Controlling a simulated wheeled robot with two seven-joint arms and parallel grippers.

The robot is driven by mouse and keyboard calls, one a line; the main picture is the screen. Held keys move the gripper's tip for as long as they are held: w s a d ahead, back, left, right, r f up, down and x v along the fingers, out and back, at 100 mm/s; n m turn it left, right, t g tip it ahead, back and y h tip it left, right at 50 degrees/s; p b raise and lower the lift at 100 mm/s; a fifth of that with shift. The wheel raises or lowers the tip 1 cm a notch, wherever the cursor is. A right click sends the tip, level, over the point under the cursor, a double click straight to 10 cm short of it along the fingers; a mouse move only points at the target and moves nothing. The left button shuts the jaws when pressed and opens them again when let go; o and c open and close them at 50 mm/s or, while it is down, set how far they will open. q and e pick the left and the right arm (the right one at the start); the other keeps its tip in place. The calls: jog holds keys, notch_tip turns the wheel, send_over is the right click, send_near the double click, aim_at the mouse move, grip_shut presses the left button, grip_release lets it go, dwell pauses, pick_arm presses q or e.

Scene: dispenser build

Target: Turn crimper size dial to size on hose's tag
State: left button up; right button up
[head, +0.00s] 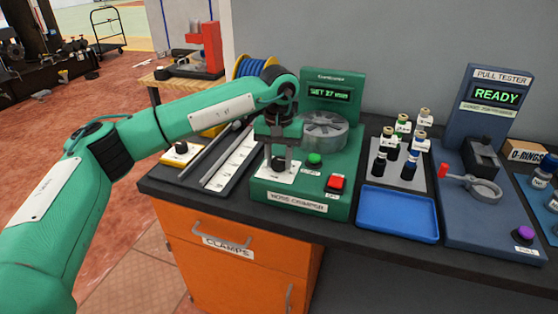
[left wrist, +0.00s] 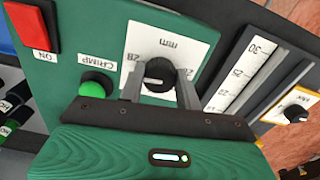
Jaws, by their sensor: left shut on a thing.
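The green hose crimper (head: 300,203) stands on the dark bench, and its display (head: 329,94) appears to read "SET 27 mm". Its black size dial (head: 279,164) sits on a white scale plate at the front left of the machine. My left gripper (head: 278,157) reaches down over the dial and is shut on it. In the left wrist view, the fingers (left wrist: 160,88) lie on both sides of the dial (left wrist: 159,73), and the plate shows "mm" and partly covered numbers. No hose tag is readable. My right gripper is not in view.
A green CRIMP button (head: 314,159) and a red switch (head: 335,184) are close to the dial. A marked ruler strip (head: 233,162) and dark rods lie left. A blue tray (head: 398,213), fittings and a pull tester (head: 490,110) reading READY stand right.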

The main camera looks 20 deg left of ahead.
aim_at(279, 160)
pick_arm(q)
jog(key=shift+r+m, duration=0.1)
jog(key=shift+m, duration=1.2)
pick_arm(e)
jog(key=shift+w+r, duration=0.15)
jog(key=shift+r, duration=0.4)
pick_arm(q)
jog(key=shift+w+m, duration=0.1)
jog(key=shift+m, duration=0.2)
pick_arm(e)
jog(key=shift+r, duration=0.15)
pick_arm(q)
jog(key=o, duration=1)
notch_tip(279, 160, up, 14)
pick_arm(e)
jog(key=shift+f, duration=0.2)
